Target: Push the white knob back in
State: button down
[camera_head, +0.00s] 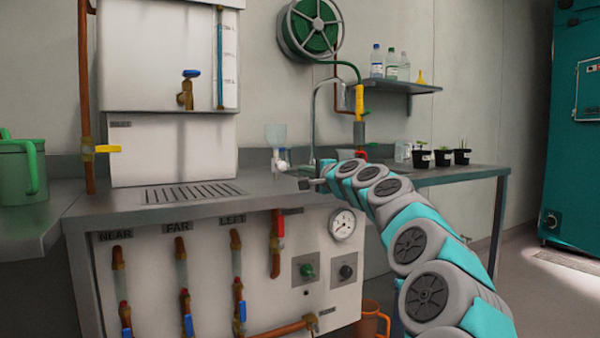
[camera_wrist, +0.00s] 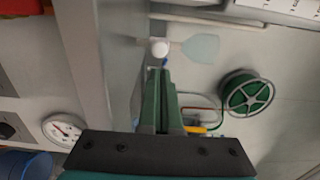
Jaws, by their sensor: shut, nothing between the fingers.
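The white knob (camera_wrist: 160,48) shows in the wrist view as a small round white end, just beyond my fingertips. A pale clear funnel-like cup (camera_wrist: 200,48) is beside it. In the head view the cup (camera_head: 275,134) stands above the small white knob (camera_head: 282,155) at the back of the counter. My gripper (camera_head: 304,184) is low over the counter edge, in front of the knob. In the wrist view its fingers (camera_wrist: 158,72) are together, empty and pointed toward the knob. A gap seems to remain, but contact is hard to tell. How far the knob sticks out is unclear.
The grey counter (camera_head: 110,207) has a drain grille (camera_head: 192,192). A white tank (camera_head: 170,150) stands behind it. A tap with a yellow grip (camera_head: 359,131) and a hose reel (camera_head: 312,28) are near my arm. Black plant pots (camera_head: 442,158) stand right.

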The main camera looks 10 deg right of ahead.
jog(key=shift+v, duration=1.65)
